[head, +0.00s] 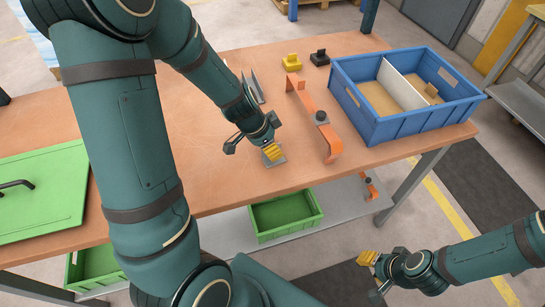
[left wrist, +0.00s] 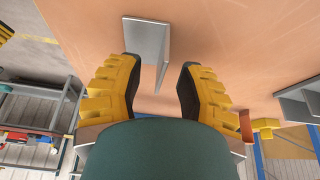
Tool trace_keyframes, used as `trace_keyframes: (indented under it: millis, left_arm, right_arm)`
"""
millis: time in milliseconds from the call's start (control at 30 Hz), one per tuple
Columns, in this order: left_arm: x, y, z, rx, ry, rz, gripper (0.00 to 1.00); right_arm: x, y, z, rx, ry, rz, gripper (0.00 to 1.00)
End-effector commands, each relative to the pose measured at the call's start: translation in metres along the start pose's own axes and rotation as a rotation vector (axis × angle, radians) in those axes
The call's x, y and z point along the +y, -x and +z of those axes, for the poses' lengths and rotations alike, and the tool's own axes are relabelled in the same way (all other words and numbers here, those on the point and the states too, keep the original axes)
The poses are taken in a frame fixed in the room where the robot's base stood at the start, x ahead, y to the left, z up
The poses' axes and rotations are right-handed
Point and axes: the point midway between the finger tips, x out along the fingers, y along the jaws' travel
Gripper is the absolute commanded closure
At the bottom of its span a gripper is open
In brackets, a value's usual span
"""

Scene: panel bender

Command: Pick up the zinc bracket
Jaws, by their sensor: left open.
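A grey angled bracket, which looks like the zinc bracket (left wrist: 148,38), stands on the table in the left wrist view. Its upright leg reaches toward the gap between the yellow fingers of my left gripper (left wrist: 157,92). The fingers are apart, one on each side, with a gap to the bracket. In the head view my left gripper (head: 272,151) is low over the table, and grey metal of the bracket (head: 275,163) shows around the fingers, partly hidden. My right gripper (head: 368,258) is off the table at lower right; its jaw opening is unclear.
Another grey metal piece (head: 254,86) stands behind my left gripper. A green panel (head: 40,198) lies left.

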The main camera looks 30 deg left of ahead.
Motion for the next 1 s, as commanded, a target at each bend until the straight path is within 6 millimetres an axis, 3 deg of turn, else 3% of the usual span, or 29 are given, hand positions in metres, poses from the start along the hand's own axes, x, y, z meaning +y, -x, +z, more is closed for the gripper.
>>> trace_keyframes:
  millis: [133,433,533,567,1000]
  left_arm:
    - [0.000,-0.018,0.001,-0.001,0.000,0.000,0.63]
    - [0.000,-0.020,0.000,0.000,0.000,-0.001,0.60]
    - [0.000,-0.020,0.000,0.000,0.000,-0.001,0.95]
    - [0.000,-0.020,0.000,0.000,0.000,-0.001,1.00]
    - [0.000,-0.020,0.000,0.000,0.000,0.000,1.00]
  right_arm:
    - [0.003,-0.009,-0.001,0.004,0.000,0.000,0.61]
    - [0.003,-0.008,-0.001,0.005,0.000,0.000,0.61]
    - [0.003,-0.008,-0.001,0.005,0.000,0.000,0.61]
    - [0.003,-0.008,-0.001,0.005,0.000,0.000,0.61]
    - [0.003,-0.008,-0.001,0.005,0.000,0.000,0.61]
